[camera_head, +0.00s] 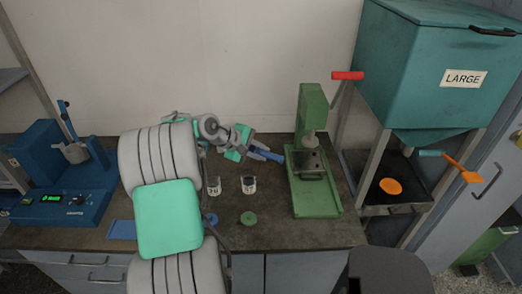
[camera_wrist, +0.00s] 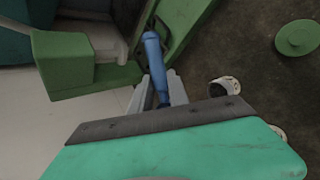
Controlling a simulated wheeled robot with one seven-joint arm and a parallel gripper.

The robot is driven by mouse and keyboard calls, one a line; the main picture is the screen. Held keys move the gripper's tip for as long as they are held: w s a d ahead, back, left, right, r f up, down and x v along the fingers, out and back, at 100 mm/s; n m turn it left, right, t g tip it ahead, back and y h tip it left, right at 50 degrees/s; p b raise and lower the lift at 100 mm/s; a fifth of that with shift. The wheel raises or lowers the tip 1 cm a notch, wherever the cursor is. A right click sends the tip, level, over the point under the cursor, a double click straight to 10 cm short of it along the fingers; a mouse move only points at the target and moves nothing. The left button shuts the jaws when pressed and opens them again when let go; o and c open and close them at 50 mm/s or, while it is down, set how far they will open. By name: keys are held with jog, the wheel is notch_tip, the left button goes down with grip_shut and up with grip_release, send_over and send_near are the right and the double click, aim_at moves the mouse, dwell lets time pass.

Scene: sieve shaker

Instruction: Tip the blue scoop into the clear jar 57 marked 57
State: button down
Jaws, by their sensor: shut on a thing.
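The blue scoop (camera_head: 268,154) is held at the far side of the bench, left of the green press. In the wrist view its blue handle (camera_wrist: 152,55) runs between my fingers; its bowl cannot be made out. My gripper (camera_head: 250,149) is shut on the scoop, and its two fingers show in the wrist view (camera_wrist: 158,92). Two small clear jars stand upright on the bench, a left jar (camera_head: 214,187) and a right jar (camera_head: 248,185), nearer the front than my gripper. Their labels are too small to read surely, so I cannot tell which is 57.
The green press (camera_head: 318,195) stands close to the scoop's right end. A green lid (camera_head: 249,218) and a blue lid (camera_head: 210,219) lie in front of the jars. A blue machine (camera_head: 62,175) is at left; a teal LARGE hopper (camera_head: 430,70) is at right.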

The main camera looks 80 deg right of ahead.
jog(key=r+p, duration=0.1)
jog(key=p, duration=0.1)
jog(key=shift+d+r+y+p, duration=0.1)
jog(key=shift+y+p, duration=0.2)
jog(key=y+p, duration=0.1)
jog(key=p, duration=0.2)
jog(key=t+y+p, duration=0.1)
jog(key=p, duration=0.2)
jog(key=shift+s+d+r+n+p, duration=0.15)
jog(key=shift+n+p, duration=0.15)
jog(key=shift+d+f+y, duration=0.1)
jog(key=shift+f+y, duration=0.15)
jog(key=shift+y, duration=0.35)
jog(key=y, duration=0.2)
jog(key=t, duration=0.1)
jog(key=shift+s+d+r+n+y, duration=0.1)
jog(key=shift+d+r+n+y, duration=0.2)
jog(key=shift+n+y, duration=0.1)
jog(key=shift+a+r+t+y, duration=0.15)
jog(key=shift+t+y, duration=0.15)
jog(key=shift+y, duration=0.1)
